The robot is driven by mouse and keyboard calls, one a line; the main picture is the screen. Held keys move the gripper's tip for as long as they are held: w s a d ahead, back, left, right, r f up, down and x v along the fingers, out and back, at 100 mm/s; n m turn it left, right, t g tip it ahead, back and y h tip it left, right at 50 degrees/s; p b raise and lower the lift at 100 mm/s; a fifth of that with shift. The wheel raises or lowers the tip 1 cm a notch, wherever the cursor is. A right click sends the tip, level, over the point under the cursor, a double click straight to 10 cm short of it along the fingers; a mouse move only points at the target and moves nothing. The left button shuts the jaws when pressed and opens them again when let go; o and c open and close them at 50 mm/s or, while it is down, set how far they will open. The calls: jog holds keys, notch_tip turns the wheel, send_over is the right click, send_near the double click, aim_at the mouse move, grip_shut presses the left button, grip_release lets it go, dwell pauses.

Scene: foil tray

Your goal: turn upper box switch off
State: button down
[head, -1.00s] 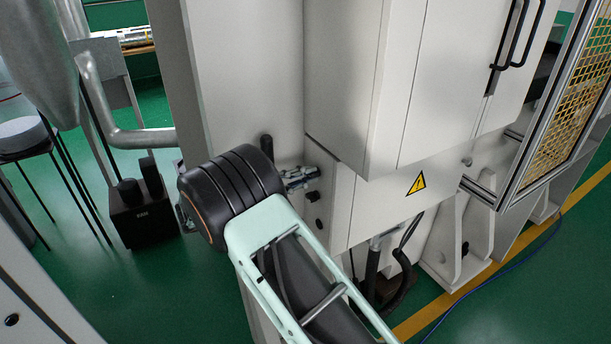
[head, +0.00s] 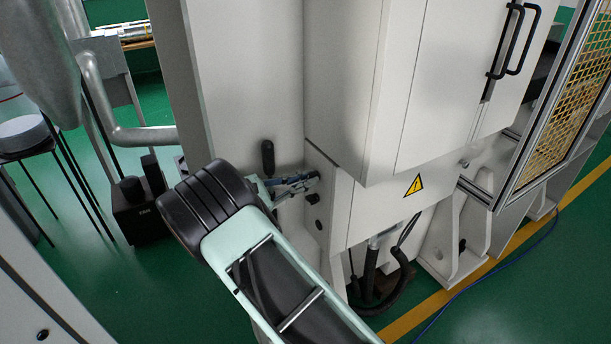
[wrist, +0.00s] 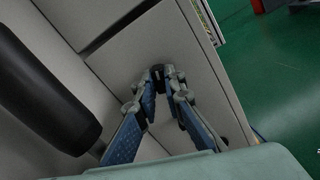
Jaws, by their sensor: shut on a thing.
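The white box (head: 380,212) with a yellow warning triangle sits under the large cabinet. My gripper (head: 316,180) reaches its left side face in the head view. In the wrist view, my gripper (wrist: 157,80) has its blue-padded fingertips closed around a small black switch (wrist: 157,71) on the white face. The fingers hide this upper switch in the head view. Two dark knobs, a middle one (head: 312,198) and a lower one (head: 318,225), show below the fingertips on the same face. The switch's exact turn angle cannot be told.
A black lever handle (head: 268,158) stands left of the fingers and fills the left of the wrist view (wrist: 45,95). The large white cabinet (head: 350,80) overhangs the box. Black hoses (head: 385,285) hang below. Green floor is open at lower right.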

jog(key=shift+n+p, duration=0.6)
jog(key=shift+n, duration=1.1)
jog(key=c, duration=2)
grip_release()
jog(key=shift+a, duration=0.1)
jog(key=v, duration=1.2)
